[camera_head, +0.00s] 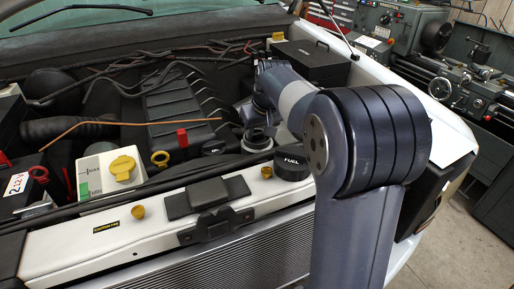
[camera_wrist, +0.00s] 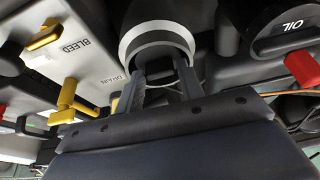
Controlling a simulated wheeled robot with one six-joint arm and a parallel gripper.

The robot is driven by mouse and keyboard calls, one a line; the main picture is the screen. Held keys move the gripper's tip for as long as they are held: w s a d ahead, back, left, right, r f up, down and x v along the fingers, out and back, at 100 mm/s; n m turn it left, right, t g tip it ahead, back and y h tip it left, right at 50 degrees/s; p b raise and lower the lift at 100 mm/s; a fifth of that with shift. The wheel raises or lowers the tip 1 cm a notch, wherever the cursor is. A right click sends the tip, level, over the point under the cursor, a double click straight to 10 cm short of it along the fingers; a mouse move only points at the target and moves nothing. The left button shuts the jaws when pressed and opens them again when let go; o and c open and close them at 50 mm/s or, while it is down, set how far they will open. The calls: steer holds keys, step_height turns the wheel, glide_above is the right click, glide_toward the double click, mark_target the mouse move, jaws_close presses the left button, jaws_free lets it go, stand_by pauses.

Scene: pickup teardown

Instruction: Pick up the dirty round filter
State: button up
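A round part that looks like the dirty round filter, dark with a pale grey ring, sits in the engine bay in the head view (camera_head: 257,141). In the wrist view it shows large at the top middle, with its pale ring (camera_wrist: 157,38) facing me. My gripper (camera_wrist: 160,82) has its two fingers apart, reaching up to the near lower edge of this ring. A dark gap shows between the fingers. Whether the fingertips touch the part is hidden. In the head view my arm reaches over the bay, and my fingers are hard to make out there.
A black oil cap (camera_wrist: 290,40) and a red handle (camera_wrist: 302,68) stand close by on the right in the wrist view. Yellow valves (camera_wrist: 66,102) stand on the left. A fuel cap (camera_head: 291,165) and the white front panel (camera_head: 95,245) are nearby in the head view.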

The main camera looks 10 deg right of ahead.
jaws_close()
steer(key=shift+r, duration=0.2)
step_height(320, 180, up, 11)
step_height(320, 180, up, 7)
steer(key=p, duration=0.4)
glide_above(258, 141)
steer(key=shift+f, duration=0.15)
stand_by(0.6)
